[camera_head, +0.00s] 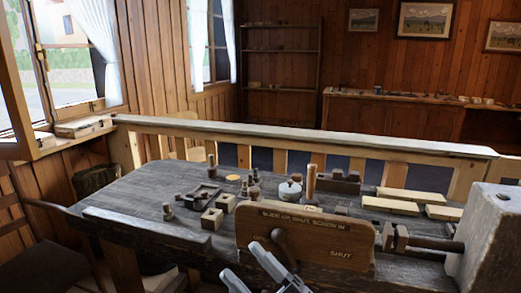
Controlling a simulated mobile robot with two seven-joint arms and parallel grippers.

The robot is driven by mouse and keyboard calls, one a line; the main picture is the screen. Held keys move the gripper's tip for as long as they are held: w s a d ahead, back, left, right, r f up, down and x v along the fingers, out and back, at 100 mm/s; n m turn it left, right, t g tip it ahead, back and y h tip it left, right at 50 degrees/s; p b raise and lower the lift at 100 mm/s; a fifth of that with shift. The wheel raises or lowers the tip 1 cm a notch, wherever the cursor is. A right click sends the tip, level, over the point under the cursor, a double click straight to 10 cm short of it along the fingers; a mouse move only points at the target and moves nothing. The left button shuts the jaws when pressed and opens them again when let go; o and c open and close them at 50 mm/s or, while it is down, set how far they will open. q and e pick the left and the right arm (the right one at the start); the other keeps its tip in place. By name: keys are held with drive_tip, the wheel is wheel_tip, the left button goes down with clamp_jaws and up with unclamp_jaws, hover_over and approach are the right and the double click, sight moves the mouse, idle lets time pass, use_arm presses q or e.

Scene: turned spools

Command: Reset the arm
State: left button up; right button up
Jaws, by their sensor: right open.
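My right gripper (240,259) comes in at the bottom middle. Its two grey fingers are spread apart and nothing shows between them. It is in front of the lower left part of a wooden board (325,240) with lettering, some of it hard to read; "SHUT" shows at its lower right. A dark handle-like piece (281,243) is on the board's face, just above the gripper; I cannot tell whether they touch. My left gripper is not in view.
The dark workbench (130,193) holds small turned pieces, wooden blocks (212,219), a lidded pot (290,190) and pale boards (390,206). A large grey block with a spindle (490,235) stands at the right. A railing (300,135) runs behind. The bench's left part is clear.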

drive_tip(key=s+d+f+m+t+h, duration=0.2)
drive_tip(key=d+f+m+h, duration=1.05)
drive_tip(key=f, duration=0.45)
drive_tip(key=s+d+f+m+g+h, duration=0.2)
drive_tip(key=s+d+f+m+g, duration=0.1)
drive_tip(key=s+f, duration=0.4)
drive_tip(key=s+d+f+m+g+h, duration=0.2)
drive_tip(key=s+d+f+m+g, duration=0.1)
drive_tip(key=s+d+f, duration=0.3)
drive_tip(key=shift+s+d+f+h, duration=0.35)
drive_tip(key=shift+s+f, duration=0.15)
drive_tip(key=shift+f, duration=0.25)
drive_tip(key=shift+m, duration=0.25)
